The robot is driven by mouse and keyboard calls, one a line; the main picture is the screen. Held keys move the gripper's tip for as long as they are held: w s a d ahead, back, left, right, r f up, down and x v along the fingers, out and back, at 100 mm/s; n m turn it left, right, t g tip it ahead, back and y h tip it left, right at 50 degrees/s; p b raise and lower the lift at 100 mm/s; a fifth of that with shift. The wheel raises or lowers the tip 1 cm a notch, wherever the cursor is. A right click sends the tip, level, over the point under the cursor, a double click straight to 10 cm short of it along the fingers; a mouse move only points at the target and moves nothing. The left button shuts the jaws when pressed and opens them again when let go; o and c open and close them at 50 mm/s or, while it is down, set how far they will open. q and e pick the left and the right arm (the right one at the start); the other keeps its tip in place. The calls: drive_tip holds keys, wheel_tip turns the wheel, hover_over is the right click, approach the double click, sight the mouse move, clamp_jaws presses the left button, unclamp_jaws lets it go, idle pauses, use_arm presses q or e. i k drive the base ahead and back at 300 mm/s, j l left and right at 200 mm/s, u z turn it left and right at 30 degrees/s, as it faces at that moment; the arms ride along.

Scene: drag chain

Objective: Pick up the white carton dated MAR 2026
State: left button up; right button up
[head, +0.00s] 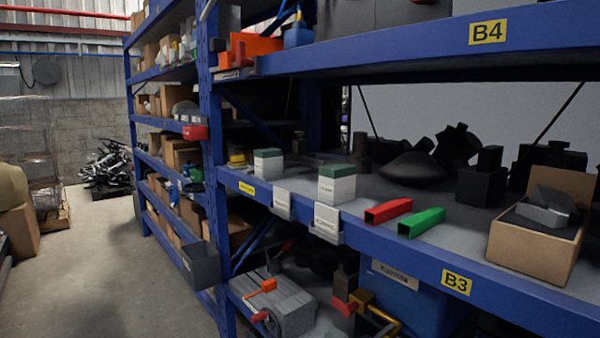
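Two white cartons with green tops stand upright on the middle shelf (460,240). One carton (268,165) is farther back on the left. The other carton (337,188) is nearer and to its right, with a clear gap between them. Any date on either is too small to read, so I cannot tell which one says MAR 2026. A white card (282,203) hangs on the shelf edge below the left carton, and another card (326,219) below the right one. Their print is not legible. Neither of my grippers is in view.
A red square tube (388,211) and a green one (421,222) lie right of the cartons. An open cardboard box (530,251) stands at the right. Dark parts (482,184) stand behind. The upper shelf (400,60) overhangs. The floor aisle at left (100,270) is clear.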

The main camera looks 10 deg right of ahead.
sight(268, 162)
drive_tip(key=i+j+z, duration=0.55)
drive_tip(key=i+j, duration=0.15)
